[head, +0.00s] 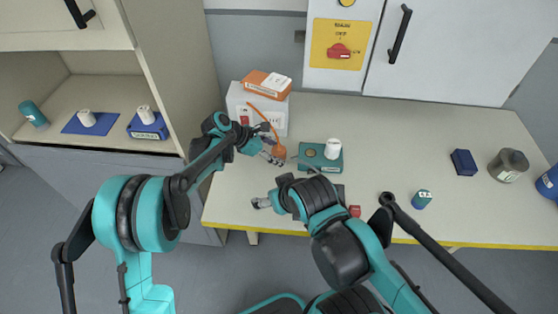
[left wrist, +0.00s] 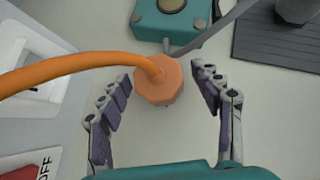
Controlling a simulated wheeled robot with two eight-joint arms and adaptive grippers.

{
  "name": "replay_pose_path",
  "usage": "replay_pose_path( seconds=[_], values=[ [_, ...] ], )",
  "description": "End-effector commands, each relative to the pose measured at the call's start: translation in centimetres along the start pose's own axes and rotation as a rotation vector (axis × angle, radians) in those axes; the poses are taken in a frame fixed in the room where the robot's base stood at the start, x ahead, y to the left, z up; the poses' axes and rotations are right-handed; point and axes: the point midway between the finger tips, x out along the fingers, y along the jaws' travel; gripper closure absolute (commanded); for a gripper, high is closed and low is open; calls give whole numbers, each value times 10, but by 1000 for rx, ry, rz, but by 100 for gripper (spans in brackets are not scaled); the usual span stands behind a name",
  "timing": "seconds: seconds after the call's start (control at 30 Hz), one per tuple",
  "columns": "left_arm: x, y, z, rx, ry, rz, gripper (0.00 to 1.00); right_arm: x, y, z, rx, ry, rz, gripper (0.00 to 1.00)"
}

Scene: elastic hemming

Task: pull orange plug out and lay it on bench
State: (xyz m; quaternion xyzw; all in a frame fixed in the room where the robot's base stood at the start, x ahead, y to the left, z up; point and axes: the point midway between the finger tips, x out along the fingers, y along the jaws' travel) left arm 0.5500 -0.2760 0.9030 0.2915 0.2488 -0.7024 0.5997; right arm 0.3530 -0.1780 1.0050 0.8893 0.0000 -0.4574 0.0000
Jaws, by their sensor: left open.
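The orange plug (head: 279,151) is over the bench in front of the white outlet box (head: 240,101), clear of its sockets. Its orange cord arcs back to the left. In the left wrist view the plug (left wrist: 158,84) sits between the spread fingers of my left gripper (left wrist: 162,95), with a gap on each side. That gripper (head: 270,152) is open. I cannot tell whether the plug touches the bench (head: 350,115). My right gripper (head: 262,203) is low over the front of the bench, mostly hidden by its own arm; its fingers are unclear.
A teal box (head: 312,152) with a round button and a white cylinder (head: 333,148) stand just right of the plug. A grey cable runs past the teal box. An orange box (head: 266,84) lies on the outlet box.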

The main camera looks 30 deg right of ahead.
Motion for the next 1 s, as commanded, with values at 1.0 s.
replay_pose_path(
  seconds=[1.0],
  values=[
    [-120, 0, 0, 0, 0, 0, 36, 0, 0, 0, 0, 0, 0, 18]
  ],
)
